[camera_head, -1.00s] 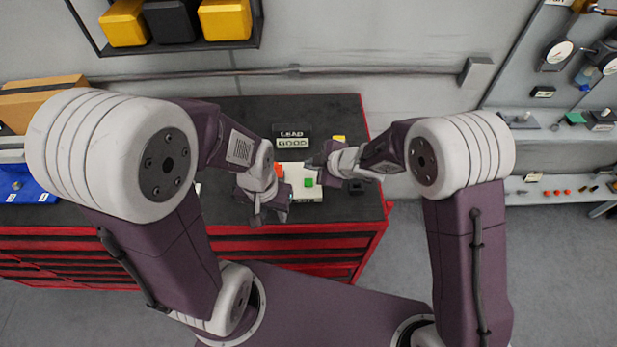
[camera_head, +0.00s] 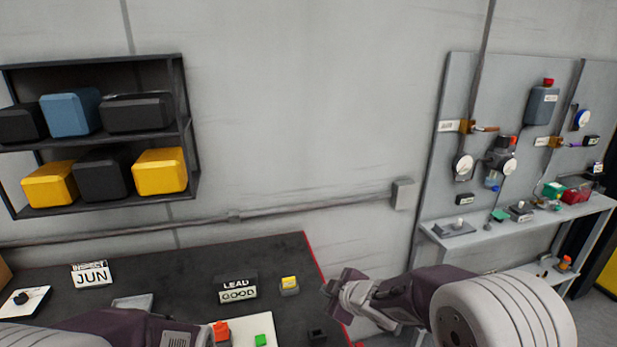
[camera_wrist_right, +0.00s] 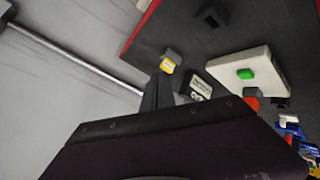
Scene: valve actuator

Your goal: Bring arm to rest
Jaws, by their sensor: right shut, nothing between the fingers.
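My right gripper (camera_head: 338,290) shows in the head view at the right edge of the dark tabletop, with its arm coming in from the lower right. It is shut and holds nothing. In the right wrist view its dark fingers (camera_wrist_right: 157,92) point up toward the bench and the wall. My left arm (camera_head: 130,330) crosses the bottom left of the head view. Its gripper is cut off or hidden, so its jaws do not show.
The tabletop (camera_head: 190,265) carries a LEAD GOOD sign (camera_head: 238,290), a yellow-topped block (camera_head: 289,285), a red button (camera_head: 221,331) and a green button (camera_head: 260,340). A valve panel (camera_head: 470,90) with a shelf stands at right. Bins (camera_head: 160,170) hang at left.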

